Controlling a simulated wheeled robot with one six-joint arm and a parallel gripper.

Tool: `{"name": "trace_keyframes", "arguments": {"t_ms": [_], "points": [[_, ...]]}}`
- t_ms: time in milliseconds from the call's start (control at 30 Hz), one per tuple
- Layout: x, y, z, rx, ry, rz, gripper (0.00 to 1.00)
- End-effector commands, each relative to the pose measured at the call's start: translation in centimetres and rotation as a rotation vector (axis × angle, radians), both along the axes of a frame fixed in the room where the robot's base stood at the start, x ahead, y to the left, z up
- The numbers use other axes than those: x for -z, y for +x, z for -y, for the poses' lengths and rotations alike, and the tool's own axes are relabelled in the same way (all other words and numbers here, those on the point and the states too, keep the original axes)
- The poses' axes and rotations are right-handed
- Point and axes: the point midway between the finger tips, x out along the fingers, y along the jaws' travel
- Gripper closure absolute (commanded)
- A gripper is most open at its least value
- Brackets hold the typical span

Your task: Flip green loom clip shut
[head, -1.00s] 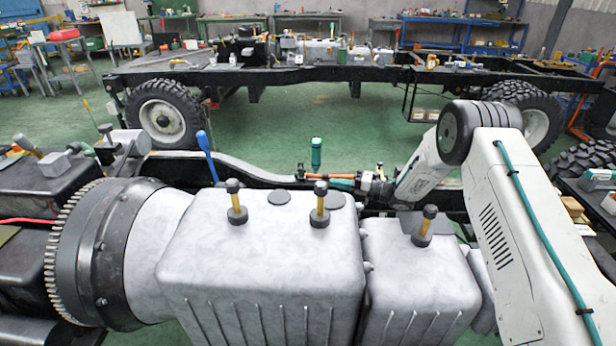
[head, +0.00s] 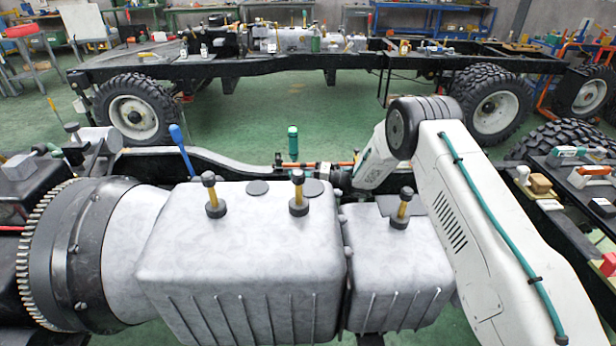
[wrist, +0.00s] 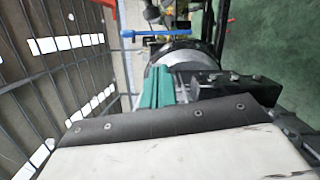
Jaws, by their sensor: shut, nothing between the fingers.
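An upright green piece (head: 293,143) with a wider cap stands behind the large grey casing in the head view. It may be the open arm of the loom clip; its hinge and base are too small to tell. My gripper (head: 314,170) is low behind the casing, pointing left, just right of and below this piece. I cannot tell whether they touch. In the wrist view, two teal-green bars side by side look like my shut fingers (wrist: 158,86), with nothing seen between them. I cannot make out the clip for sure in that view.
The grey casing (head: 240,240) with upright yellow-and-black fittings stands in front of my gripper. A blue lever (head: 181,146) rises to the left, and it also shows in the wrist view (wrist: 152,34). An orange rod (head: 346,164) runs behind my wrist. Green floor (head: 240,130) lies beyond.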

Motion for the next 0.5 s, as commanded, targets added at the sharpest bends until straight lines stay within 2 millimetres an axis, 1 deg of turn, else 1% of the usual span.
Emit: {"name": "trace_keyframes", "arguments": {"t_ms": [33,100,167,200,300,400,500], "points": [[0.0,0.2,-1.3,-0.004,-0.001,0.001,1.00],[0.0,0.5,-2.7,-0.002,0.000,0.000,1.00],[-0.1,0.7,-3.9,-0.003,-0.001,0.001,1.00],[-0.2,1.2,-4.3,0.000,0.000,0.002,1.00],[-0.5,2.9,-4.0,0.001,0.000,0.002,1.00],[-0.7,3.9,-4.1,0.000,0.000,0.001,1.00],[-0.8,4.5,-4.2,0.000,0.000,0.001,1.00]]}}
